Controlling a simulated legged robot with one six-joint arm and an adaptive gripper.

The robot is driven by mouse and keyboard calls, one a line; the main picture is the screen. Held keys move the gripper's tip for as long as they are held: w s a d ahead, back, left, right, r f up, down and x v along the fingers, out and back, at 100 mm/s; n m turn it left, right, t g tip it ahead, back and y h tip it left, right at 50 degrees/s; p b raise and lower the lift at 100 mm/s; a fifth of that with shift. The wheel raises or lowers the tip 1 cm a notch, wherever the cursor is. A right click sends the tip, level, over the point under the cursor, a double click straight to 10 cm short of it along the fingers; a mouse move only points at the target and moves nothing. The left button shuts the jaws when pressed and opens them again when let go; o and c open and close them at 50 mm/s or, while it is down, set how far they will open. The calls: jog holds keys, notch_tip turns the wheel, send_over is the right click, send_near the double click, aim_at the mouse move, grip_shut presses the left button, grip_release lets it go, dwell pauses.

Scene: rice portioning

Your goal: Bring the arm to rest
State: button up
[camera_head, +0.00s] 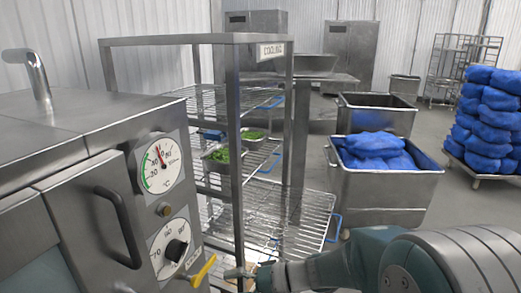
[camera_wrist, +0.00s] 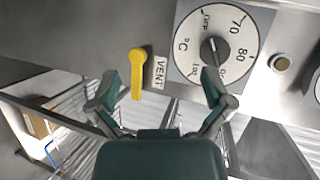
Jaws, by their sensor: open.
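My gripper (camera_wrist: 158,88) is open and empty in the wrist view, its two fingers spread in front of the steel cabinet's front. The right fingertip overlaps the lower part of the temperature dial (camera_wrist: 214,48); I cannot tell whether it touches. The yellow vent lever (camera_wrist: 138,72) hangs down between the fingers, nearer the left one, beside the VENT label (camera_wrist: 160,73). In the head view my arm reaches in from the lower right, and the gripper (camera_head: 240,272) is at the bottom, close to the yellow lever (camera_head: 204,271) and below the dial (camera_head: 174,248).
The steel cabinet (camera_head: 75,125) with a gauge (camera_head: 158,163) and door handle (camera_head: 118,225) fills the left. A wire rack (camera_head: 290,225) holds trays of green food (camera_head: 222,156). A steel bin (camera_head: 385,192) of blue bags stands right, with open floor (camera_head: 440,215) beside it.

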jog(key=s+d+r+t+h, duration=0.2)
jog(key=s+d+r+h, duration=0.1)
jog(key=s+d+h, duration=0.4)
jog(key=s+d+r+t+h, duration=0.3)
jog(key=s+d+h, duration=0.4)
jog(key=d, duration=0.7)
jog(key=shift+s+d+r+h, duration=0.3)
jog(key=shift+s+r, duration=0.2)
jog(key=shift+r, duration=0.1)
jog(key=shift+c, duration=0.3)
